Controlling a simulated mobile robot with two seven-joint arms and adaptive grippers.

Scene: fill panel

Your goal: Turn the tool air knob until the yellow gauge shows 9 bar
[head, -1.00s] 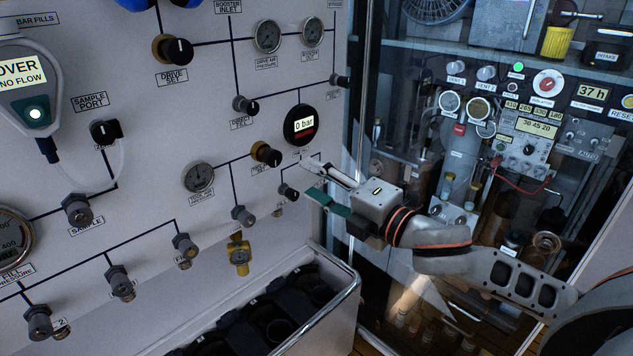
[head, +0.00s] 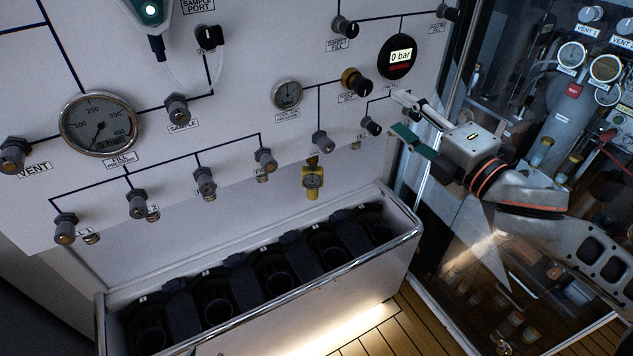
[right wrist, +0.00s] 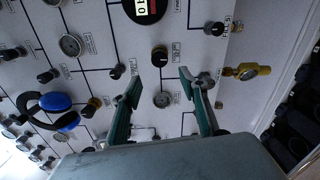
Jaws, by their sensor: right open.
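The tool air knob (head: 356,82) is black with a brass collar, on the white panel; its label is too blurred to read fully. The knob also shows in the right wrist view (right wrist: 160,57), beyond and between my fingertips. The yellow gauge (head: 312,180) hangs low on the panel; its dial is too small to read. In the right wrist view it (right wrist: 245,72) is right of the fingers. My right gripper (head: 405,117) is open and empty, right of the knob in the head view and apart from it. Its teal fingers (right wrist: 158,82) point at the panel. My left gripper is out of view.
A round display (head: 397,57) reading 0 bar sits above right of the knob. A small dial (head: 287,95) is left of it. A trough (head: 255,325) stands under the panel; a glass-fronted cabinet is at right.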

